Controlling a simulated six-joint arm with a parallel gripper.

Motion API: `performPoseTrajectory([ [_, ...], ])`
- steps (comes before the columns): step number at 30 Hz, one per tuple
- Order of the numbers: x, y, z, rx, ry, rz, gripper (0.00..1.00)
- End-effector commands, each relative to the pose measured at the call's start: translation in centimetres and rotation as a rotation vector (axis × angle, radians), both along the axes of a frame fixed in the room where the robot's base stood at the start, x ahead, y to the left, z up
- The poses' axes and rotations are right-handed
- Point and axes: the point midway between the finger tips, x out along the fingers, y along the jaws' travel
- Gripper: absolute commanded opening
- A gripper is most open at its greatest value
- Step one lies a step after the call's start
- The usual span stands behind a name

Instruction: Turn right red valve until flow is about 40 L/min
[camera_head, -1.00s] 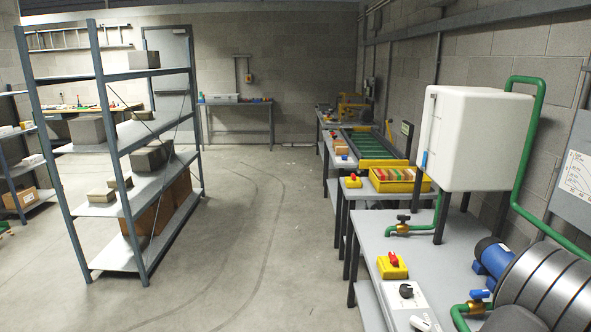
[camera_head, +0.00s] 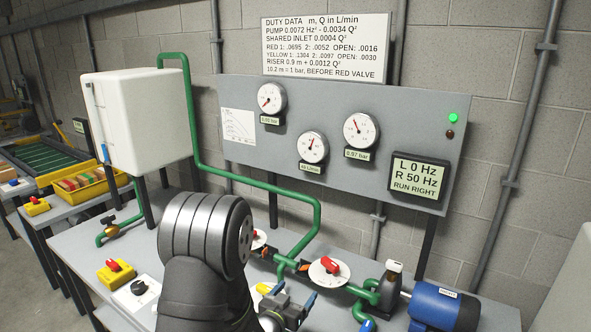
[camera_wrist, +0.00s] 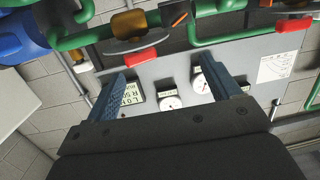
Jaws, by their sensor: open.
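The right red valve (camera_head: 330,265) has a red handle on a white dial disc in the green pipework, in front of the gauge panel. In the upside-down wrist view its red handle (camera_wrist: 140,55) shows just beyond the fingertips, near the left one. My gripper (camera_head: 294,295) is low at the bench, in front and left of this valve; it also shows in the wrist view (camera_wrist: 160,72). Its blue fingers are apart with nothing between them. The flow gauge (camera_head: 312,147) is the middle dial; its small label seems to read in the forties of L/min. The display (camera_head: 417,182) reads L 0 Hz, R 50 Hz, RUN RIGHT.
Another red valve (camera_head: 259,238) stands left of it, partly behind my arm; it shows in the wrist view (camera_wrist: 293,25). A yellow handle (camera_head: 264,288) is near my gripper. A blue motor (camera_head: 445,305) stands right. Green pipes (camera_head: 300,240) rise behind the valves.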

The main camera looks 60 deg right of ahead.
Motion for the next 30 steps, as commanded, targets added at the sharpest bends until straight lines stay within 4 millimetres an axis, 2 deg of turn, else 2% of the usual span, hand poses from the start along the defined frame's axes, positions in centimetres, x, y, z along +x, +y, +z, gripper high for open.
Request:
performPoseTrajectory([
  [22, 0.1, -0.1, 0.1, -0.006, -0.001, -0.009, 0.82],
  [30, 1.2, -0.8, 1.2, -0.092, -0.020, -0.210, 0.82],
])
